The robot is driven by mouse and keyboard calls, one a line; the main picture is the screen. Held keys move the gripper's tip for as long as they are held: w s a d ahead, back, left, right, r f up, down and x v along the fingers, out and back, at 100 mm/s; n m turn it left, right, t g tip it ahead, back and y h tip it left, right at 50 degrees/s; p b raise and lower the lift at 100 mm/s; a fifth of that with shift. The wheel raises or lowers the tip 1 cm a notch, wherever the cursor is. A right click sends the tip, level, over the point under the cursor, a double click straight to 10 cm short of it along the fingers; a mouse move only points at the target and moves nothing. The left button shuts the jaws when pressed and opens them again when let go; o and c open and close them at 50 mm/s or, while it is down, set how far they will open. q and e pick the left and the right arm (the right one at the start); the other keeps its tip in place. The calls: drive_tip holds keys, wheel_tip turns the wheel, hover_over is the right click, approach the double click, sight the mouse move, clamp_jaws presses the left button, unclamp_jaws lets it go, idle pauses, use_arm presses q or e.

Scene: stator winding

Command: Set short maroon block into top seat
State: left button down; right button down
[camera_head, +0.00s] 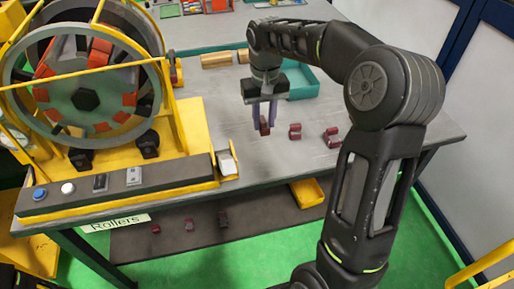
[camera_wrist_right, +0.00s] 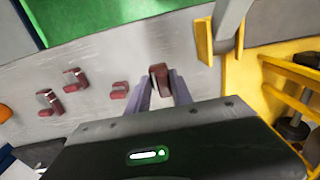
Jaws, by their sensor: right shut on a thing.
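My right gripper (camera_head: 266,122) is shut on a maroon block (camera_head: 264,127) just above or at the grey tabletop; contact with the table is unclear. In the right wrist view the same block (camera_wrist_right: 159,77) sits upright between the two purple-grey fingers (camera_wrist_right: 160,92). The stator ring (camera_head: 150,100) stands in a yellow frame at the left, with several orange-red blocks (camera_head: 100,52) around its inside. The top of its inner ring (camera_head: 80,43) shows a grey-black part, with no red block clearly seen there. My left gripper is not in view.
More maroon blocks (camera_head: 295,131) (camera_head: 331,138) lie to the right on the table (camera_head: 375,150). A teal tray (camera_head: 302,84) and wooden pieces (camera_head: 216,60) are behind.

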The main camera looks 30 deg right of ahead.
drive_tip(key=shift+s+r, duration=0.15)
drive_tip(key=shift+s, duration=0.1)
wheel_tip(320, 180, down, 6)
drive_tip(key=shift+w+f+p, duration=0.15)
drive_tip(key=shift+f+p, duration=0.1)
drive_tip(key=shift+p, duration=0.25)
wheel_tip(320, 180, down, 3)
drive_tip(key=shift+f+p, duration=0.1)
drive_tip(key=shift+p, duration=0.25)
drive_tip(key=shift+f, duration=0.2)
